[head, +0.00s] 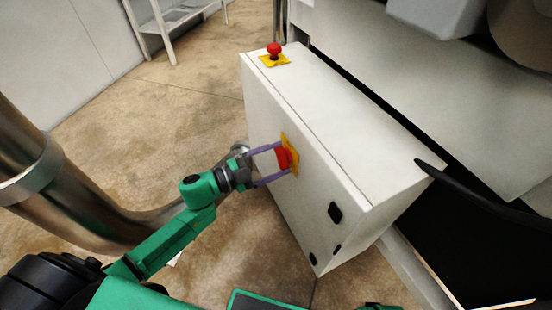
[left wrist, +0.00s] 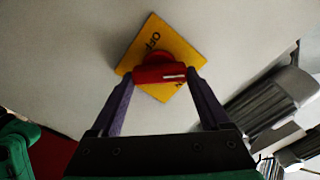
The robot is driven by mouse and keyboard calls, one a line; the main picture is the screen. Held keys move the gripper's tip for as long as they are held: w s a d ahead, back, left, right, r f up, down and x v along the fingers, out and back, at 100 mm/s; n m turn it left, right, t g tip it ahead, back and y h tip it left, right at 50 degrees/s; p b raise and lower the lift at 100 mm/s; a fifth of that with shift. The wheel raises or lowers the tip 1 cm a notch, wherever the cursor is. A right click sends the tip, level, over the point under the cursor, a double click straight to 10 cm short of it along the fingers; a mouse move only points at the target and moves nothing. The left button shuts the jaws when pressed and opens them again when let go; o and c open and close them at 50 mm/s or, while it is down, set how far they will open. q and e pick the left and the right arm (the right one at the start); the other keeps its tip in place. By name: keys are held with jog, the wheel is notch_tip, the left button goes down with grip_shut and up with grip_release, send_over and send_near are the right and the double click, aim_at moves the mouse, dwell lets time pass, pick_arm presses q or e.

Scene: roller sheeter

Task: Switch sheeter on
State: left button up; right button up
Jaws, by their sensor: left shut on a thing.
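The sheeter's control box (head: 335,130) is a white cabinet in the middle of the head view. A red rotary switch (head: 283,158) on a yellow plate (head: 291,153) sits on its side face. My left gripper (head: 281,161) has its purple fingers on either side of the red switch, shut on it. In the left wrist view the red switch handle (left wrist: 160,73) lies level between the two fingertips. The yellow plate (left wrist: 155,38) is seen as a diamond behind it, with "OFF" lettering toward its top and partly hidden lettering below. My right gripper is not seen.
A red emergency button (head: 274,50) on a yellow base stands on top of the box. A black latch (head: 335,212) is on its side face. A thick metal pipe (head: 75,195) runs at the left. A white rack (head: 170,20) stands behind on open floor.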

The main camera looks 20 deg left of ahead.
pick_arm(q)
jog(key=shift+f+m, duration=0.1)
jog(key=shift+m, duration=0.9)
jog(key=shift+m+b, duration=0.35)
jog(key=shift+m, duration=0.05)
jog(key=shift+f+m+b, duration=0.15)
jog(key=shift+m+b, duration=0.15)
jog(key=shift+m, duration=0.6)
jog(key=shift+m+b, duration=0.45)
jog(key=shift+m, duration=0.65)
jog(key=shift+s+m+b, duration=0.1)
jog(key=shift+m+b, duration=0.3)
jog(key=shift+m, duration=0.6)
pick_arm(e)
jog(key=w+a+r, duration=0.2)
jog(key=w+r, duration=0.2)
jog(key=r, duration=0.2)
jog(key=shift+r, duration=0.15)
pick_arm(q)
jog(key=o, duration=1.2)
